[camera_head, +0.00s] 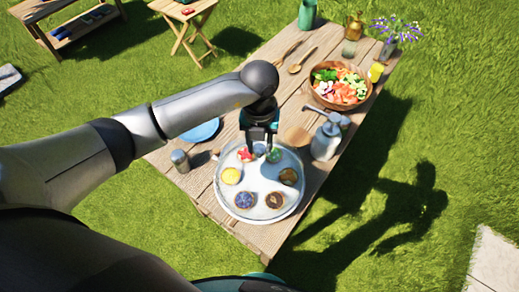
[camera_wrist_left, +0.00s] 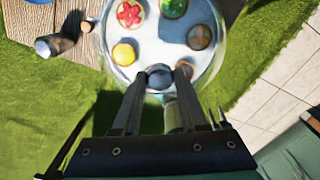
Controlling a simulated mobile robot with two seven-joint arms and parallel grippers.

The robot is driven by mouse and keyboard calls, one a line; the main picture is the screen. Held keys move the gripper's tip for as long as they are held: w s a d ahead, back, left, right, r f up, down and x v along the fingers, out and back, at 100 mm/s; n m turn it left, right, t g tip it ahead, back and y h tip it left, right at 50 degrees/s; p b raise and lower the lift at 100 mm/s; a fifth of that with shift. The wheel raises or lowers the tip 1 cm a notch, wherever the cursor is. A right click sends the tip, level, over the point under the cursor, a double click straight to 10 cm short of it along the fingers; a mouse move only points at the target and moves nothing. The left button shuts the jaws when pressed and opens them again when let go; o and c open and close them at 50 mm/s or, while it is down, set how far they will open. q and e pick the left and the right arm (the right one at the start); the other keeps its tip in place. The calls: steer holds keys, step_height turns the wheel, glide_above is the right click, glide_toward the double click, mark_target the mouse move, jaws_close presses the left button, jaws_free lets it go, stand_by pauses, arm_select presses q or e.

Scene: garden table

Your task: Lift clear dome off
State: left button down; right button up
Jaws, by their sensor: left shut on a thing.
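The clear dome (camera_head: 262,188) is over a round plate of several colourful pastries on the wooden table. Its faint outline also shows in the left wrist view (camera_wrist_left: 218,60). My left gripper (camera_head: 261,152) reaches in from above, over the far half of the plate, and is shut on the dome's knob. In the left wrist view, a dark round shape (camera_wrist_left: 160,76) sits between the fingertips (camera_wrist_left: 160,72); whether it is the knob or a pastry seen beyond is unclear. I cannot tell whether the dome touches the plate. My right gripper is not in view.
A grey shaker (camera_head: 180,161) and a blue plate (camera_head: 202,130) are left of the dome. A pump bottle (camera_head: 327,138) is close on its right. A salad bowl (camera_head: 339,86), wooden spoons (camera_head: 301,61) and a flower vase (camera_head: 387,50) stand farther back. Grass surrounds the table.

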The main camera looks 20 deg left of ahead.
arm_select(q)
step_height(320, 180, up, 20)
steer(key=shift+f, duration=0.2)
stand_by(0.5)
